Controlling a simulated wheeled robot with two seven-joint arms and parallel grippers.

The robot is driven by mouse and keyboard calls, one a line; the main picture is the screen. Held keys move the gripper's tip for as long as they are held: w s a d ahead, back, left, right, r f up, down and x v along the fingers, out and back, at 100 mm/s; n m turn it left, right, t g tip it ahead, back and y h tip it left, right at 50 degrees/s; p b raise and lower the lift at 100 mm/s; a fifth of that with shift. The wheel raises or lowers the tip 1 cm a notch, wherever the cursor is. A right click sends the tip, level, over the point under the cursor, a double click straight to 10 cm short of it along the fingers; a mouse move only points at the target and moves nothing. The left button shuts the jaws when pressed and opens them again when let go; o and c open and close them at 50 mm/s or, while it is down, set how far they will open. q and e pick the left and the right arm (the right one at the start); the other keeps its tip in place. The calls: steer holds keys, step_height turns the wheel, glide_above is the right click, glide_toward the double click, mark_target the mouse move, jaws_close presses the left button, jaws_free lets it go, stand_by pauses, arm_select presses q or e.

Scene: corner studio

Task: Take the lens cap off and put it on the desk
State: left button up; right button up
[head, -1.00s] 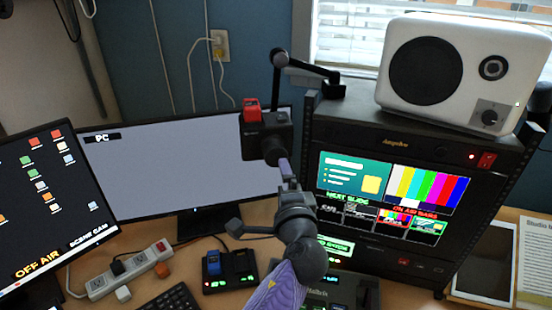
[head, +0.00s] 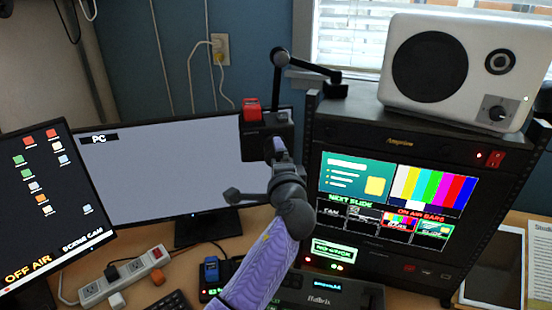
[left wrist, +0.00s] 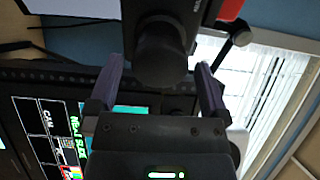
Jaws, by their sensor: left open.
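A black camera (head: 268,124) with a red part on top hangs on a jointed black arm in front of the grey monitor. Its dark lens end, where the lens cap (left wrist: 162,62) would sit, points towards me; I cannot make out an edge between cap and lens. My left gripper (head: 279,150) is open, just in front of the lens, and hides it in the head view. In the left wrist view its two fingers (left wrist: 157,80) stand on either side of the lens end, with visible gaps. The wooden desk (head: 185,258) is below. My right gripper is not in view.
A rack (head: 405,145) with lit screens stands close on the right, a white speaker (head: 455,70) on top. A power strip (head: 125,277), a small black charger with a blue item (head: 211,268) and a control panel (head: 330,297) crowd the desk.

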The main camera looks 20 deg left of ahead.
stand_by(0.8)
arm_select(q)
steer(key=shift+c, duration=0.3)
jaws_close()
steer(key=shift+d, duration=0.1)
steer(key=shift+p+v, duration=1.55)
steer(key=shift+v, duration=1.4)
